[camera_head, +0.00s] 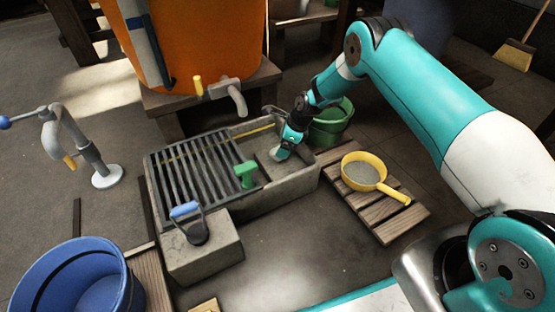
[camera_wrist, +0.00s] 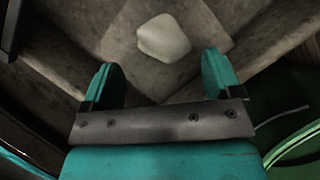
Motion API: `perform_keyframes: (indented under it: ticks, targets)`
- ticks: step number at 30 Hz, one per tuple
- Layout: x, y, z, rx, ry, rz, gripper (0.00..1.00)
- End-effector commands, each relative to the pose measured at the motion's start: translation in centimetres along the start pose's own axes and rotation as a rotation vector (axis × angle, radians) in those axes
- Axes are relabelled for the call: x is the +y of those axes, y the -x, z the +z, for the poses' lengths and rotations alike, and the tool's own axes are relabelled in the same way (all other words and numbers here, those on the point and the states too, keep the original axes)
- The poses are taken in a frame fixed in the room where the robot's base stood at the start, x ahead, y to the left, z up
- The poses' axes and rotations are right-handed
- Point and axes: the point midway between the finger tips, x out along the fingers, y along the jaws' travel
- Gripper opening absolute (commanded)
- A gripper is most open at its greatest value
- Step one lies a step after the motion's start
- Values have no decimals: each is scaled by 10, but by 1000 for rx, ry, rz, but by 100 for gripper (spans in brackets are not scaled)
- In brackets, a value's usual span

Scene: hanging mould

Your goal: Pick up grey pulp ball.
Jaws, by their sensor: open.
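The grey pulp ball (camera_wrist: 163,38) is a pale, rounded, slightly angular lump resting in the stone basin in the wrist view. Nothing is between the fingers. The stone basin (camera_head: 290,188) has a dark slatted grate (camera_head: 195,172) over its left part.
A green bucket (camera_head: 330,125) stands close behind the basin's right end. A yellow pan (camera_head: 362,172) sits on a wooden pallet (camera_head: 405,222) to the right. A green-handled tool (camera_head: 246,171) stands at the grate's edge. A tap (camera_head: 230,92) on the orange barrel (camera_head: 205,40) overhangs the back.

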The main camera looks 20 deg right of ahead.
Motion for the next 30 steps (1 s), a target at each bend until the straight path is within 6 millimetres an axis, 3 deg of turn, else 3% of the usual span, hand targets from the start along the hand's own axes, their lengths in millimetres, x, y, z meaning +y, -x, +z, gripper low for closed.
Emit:
perform_keyframes:
  ticks: [5, 15, 23, 30]
  targets:
    - [-1, -10, -1, 0, 0, 0, 84]
    - [-3, -53, 0, 0, 0, 1, 84]
    - [-3, -52, 2, 0, -1, 0, 84]
    - [-3, -52, 2, 0, 0, 0, 32]
